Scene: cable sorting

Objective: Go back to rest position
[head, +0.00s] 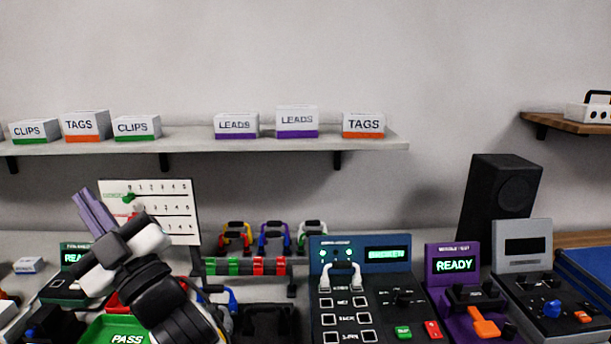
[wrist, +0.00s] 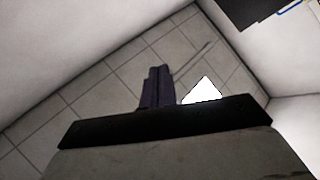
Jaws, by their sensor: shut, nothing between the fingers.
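My gripper (head: 92,212) is raised at the left of the head view, in front of the white chart board (head: 178,222). Its purple fingers are together with nothing between them and point up and to the left. In the wrist view the shut fingers (wrist: 157,88) show against a tiled floor and pale walls. My arm hides part of the bench behind it, including part of the green PASS tray (head: 104,330).
Testers with lit displays, one blue (head: 359,254) and one purple (head: 453,263), stand on the bench. A rack (head: 247,267) with colored clips stands mid-left. A wall shelf (head: 290,143) holds labeled boxes. A black speaker (head: 501,198) stands right. The air above the bench is free.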

